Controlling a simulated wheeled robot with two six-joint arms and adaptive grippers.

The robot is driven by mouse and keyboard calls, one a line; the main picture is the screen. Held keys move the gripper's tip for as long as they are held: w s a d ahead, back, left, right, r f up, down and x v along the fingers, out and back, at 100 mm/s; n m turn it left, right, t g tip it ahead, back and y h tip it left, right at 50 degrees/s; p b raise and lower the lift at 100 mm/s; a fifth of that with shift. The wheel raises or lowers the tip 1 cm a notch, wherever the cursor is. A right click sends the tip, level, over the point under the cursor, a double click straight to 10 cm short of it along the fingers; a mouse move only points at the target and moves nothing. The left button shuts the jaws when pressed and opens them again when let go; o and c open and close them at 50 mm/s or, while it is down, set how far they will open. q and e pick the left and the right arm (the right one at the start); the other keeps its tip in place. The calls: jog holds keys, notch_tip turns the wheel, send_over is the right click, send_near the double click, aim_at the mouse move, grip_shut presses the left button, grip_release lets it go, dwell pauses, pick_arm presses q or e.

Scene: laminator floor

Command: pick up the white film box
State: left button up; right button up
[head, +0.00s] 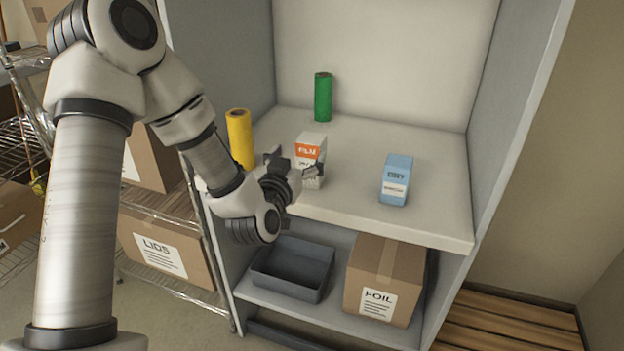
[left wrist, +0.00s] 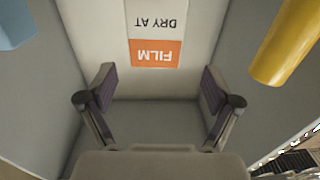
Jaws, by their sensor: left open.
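The white film box (head: 311,148) with its orange FILM label stands upright on the upper shelf, near the front edge. My left gripper (head: 297,170) is in front of it and hides part of its lower front. In the left wrist view, the film box's orange label and DRY AT text (left wrist: 155,35) appear upside down, ahead of the open fingers (left wrist: 158,84) and lined up with the gap between them. The left jaws hold nothing. I cannot tell how far the fingertips are from the box. My right gripper is out of view.
A yellow roll (head: 240,138) stands left of the box, a green roll (head: 323,97) behind it, and a blue box (head: 396,180) to its right. A dark tray (head: 291,290) and a FOIL carton (head: 400,262) sit on the lower shelf. Grey side panels bound the cabinet.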

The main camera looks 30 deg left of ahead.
aim_at(307, 150)
pick_arm(q)
jog(key=x, duration=0.6)
jog(key=shift+w+d+f+p, duration=0.2)
jog(key=shift+w+f+p, duration=0.1)
jog(key=shift+w+p, duration=0.15)
jog(key=c, duration=1.5)
